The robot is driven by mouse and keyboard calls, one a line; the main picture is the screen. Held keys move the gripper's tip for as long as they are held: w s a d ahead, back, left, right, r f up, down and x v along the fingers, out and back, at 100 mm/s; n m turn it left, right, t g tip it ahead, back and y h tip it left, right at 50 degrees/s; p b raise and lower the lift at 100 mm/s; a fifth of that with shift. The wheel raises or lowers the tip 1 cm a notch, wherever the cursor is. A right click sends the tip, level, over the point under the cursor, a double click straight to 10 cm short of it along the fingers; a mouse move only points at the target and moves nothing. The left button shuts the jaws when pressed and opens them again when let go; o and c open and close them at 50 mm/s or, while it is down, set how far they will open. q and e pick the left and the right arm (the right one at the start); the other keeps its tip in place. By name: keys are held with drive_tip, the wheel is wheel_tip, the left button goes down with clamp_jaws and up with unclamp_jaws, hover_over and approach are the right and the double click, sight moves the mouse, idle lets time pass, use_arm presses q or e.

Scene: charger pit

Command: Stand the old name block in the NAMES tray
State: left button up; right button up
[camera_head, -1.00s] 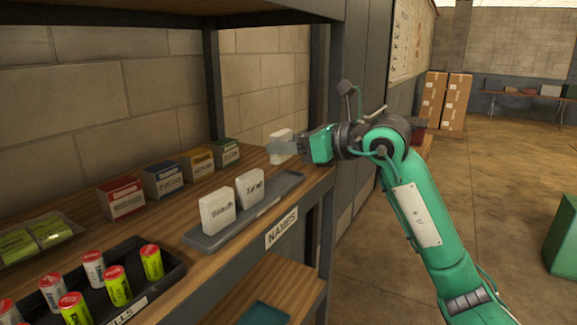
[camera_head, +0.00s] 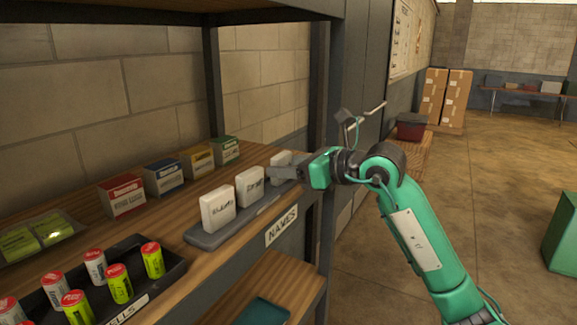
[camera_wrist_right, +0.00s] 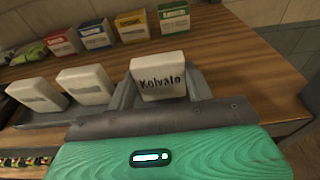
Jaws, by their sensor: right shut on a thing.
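The old name block (camera_head: 281,158) is a white block held upright at the far end of the NAMES tray (camera_head: 205,241). In the right wrist view the block (camera_wrist_right: 159,75) faces me with "Kolvato" printed in black. My right gripper (camera_head: 283,172) is shut on it, one finger on each side. Its lower edge is hidden, so I cannot tell whether it touches the tray floor. Two other white name blocks (camera_head: 218,208) (camera_head: 249,187) stand in the grey tray, nearer the camera. My left gripper is not in view.
Several small coloured boxes (camera_head: 164,178) stand behind the tray along the shelf. A dark tray of coloured cells (camera_head: 170,276) lies at the near left. A dark shelf post (camera_head: 214,85) rises behind. The floor at right is open.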

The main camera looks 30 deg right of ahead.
drive_tip(key=o, duration=1)
drive_tip(key=shift+f, duration=0.1)
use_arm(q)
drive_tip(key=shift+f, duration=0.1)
use_arm(e)
drive_tip(key=shift+r, duration=0.2)
drive_tip(key=shift+s+d+f, duration=0.1)
drive_tip(key=shift+s+d, duration=0.1)
use_arm(q)
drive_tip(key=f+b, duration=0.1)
drive_tip(key=b, duration=0.1)
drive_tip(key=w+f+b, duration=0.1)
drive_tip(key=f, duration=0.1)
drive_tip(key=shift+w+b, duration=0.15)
drive_tip(key=shift+b, duration=0.2)
use_arm(e)
drive_tip(key=v, duration=1.1)
drive_tip(key=shift+s, duration=0.25)
